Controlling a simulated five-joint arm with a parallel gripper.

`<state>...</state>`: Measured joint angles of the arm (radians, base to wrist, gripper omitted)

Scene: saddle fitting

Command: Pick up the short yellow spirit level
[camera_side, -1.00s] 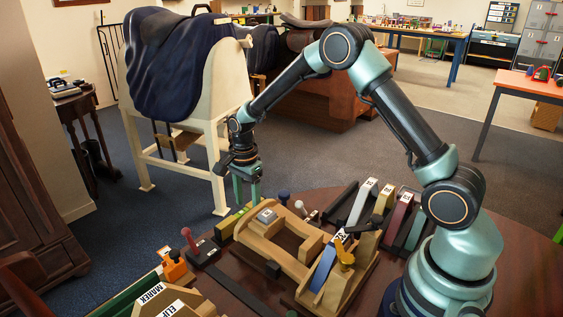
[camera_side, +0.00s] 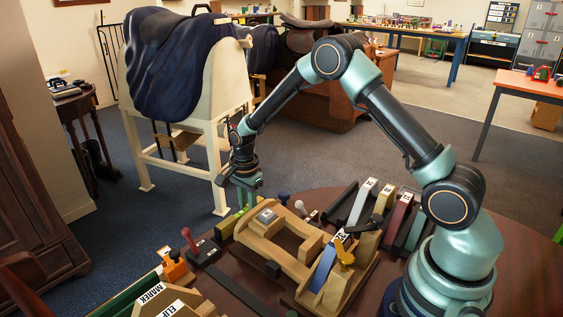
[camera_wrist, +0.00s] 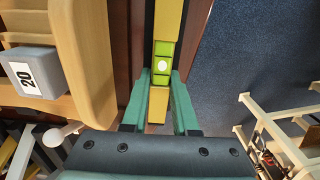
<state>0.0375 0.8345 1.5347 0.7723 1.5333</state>
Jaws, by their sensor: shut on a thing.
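The short yellow spirit level (camera_side: 226,227) lies at the table's far edge, just left of the wooden frame. In the wrist view it runs lengthwise between my fingers, a yellow bar (camera_wrist: 167,22) with a green vial section. My gripper (camera_side: 247,204) is lowered onto the level, and in the wrist view (camera_wrist: 161,82) its two green fingers are shut on the level beside the vial. The level's underside is hidden, and I cannot tell whether it still touches the table.
A wooden frame (camera_side: 262,245) with a grey block numbered 20 (camera_wrist: 36,70) stands close beside the level. A red-knobbed tool (camera_side: 204,250) stands to its left. Several coloured bars (camera_side: 362,202) stand to the right. Beyond the table edge is carpeted floor.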

